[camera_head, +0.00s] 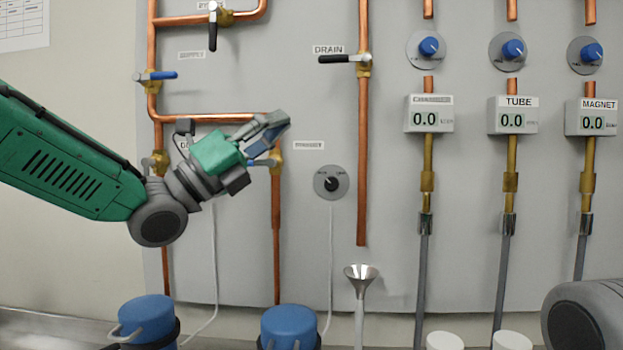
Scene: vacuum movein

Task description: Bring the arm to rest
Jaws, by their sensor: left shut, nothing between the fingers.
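My left arm (65,160) comes in from the left, green with dark grey joints. Its gripper (277,127) is shut and empty, raised in front of the panel and tilted up to the right. It hides part of a copper pipe and part of a blue-handled valve (262,162) behind it. I cannot tell whether it touches that valve. At the lower right, a rounded grey part (585,315) shows, which may belong to my right arm; no right gripper shows.
The grey panel (390,200) carries copper pipes, a black-handled DRAIN valve (340,59), a black dial (331,183), blue knobs (429,47) and digital readouts (429,119). Below stand blue-topped vessels (290,325), a metal funnel (361,275) and white caps (445,341).

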